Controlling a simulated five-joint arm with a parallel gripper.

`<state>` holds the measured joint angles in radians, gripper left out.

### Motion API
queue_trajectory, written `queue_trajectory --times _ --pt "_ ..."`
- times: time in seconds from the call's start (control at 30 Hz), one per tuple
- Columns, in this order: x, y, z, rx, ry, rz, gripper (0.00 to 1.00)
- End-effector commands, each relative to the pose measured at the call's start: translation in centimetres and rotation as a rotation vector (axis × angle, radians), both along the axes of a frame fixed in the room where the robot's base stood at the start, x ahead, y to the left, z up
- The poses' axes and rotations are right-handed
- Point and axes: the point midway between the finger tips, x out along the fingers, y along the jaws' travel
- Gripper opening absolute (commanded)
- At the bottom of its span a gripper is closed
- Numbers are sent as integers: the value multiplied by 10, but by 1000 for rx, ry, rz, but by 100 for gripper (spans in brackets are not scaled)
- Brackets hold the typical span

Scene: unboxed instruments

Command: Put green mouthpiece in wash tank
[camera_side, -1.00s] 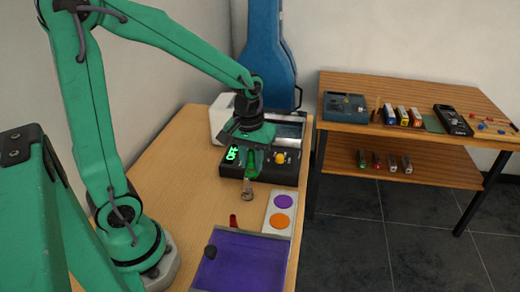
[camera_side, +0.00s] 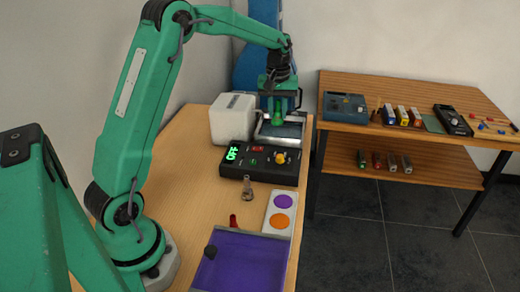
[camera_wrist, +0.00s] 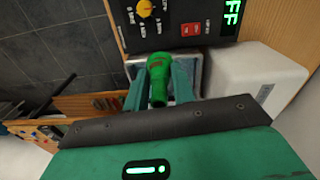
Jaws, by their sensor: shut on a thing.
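The green mouthpiece (camera_side: 278,113) is between the fingers of my gripper (camera_side: 283,100), which is shut on it. It points down over the wash tank (camera_side: 285,133), a grey metal basin behind the black control box. In the wrist view the green mouthpiece (camera_wrist: 158,85) sits between the fingers of my gripper (camera_wrist: 160,88), with part of the tank (camera_wrist: 196,62) showing behind. My gripper is above the tank; the exact height of the mouthpiece over it is hard to tell.
The control box (camera_side: 262,161) reads OFF, just in front of the tank. A white box (camera_side: 232,119) stands left of the tank. A metallic mouthpiece (camera_side: 247,190), a red piece (camera_side: 233,221), a card with discs (camera_side: 280,211) and a purple tray (camera_side: 245,262) lie nearer.

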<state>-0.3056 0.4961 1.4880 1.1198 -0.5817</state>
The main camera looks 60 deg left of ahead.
Motion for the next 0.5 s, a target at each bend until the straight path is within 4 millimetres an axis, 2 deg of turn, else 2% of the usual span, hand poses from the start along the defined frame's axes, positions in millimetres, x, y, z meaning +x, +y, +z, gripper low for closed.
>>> queue_trajectory --times 0.2,0.5 --pt "26 37 -3 -1 1 67 3" --pt "47 79 -8 -2 -1 140 3"
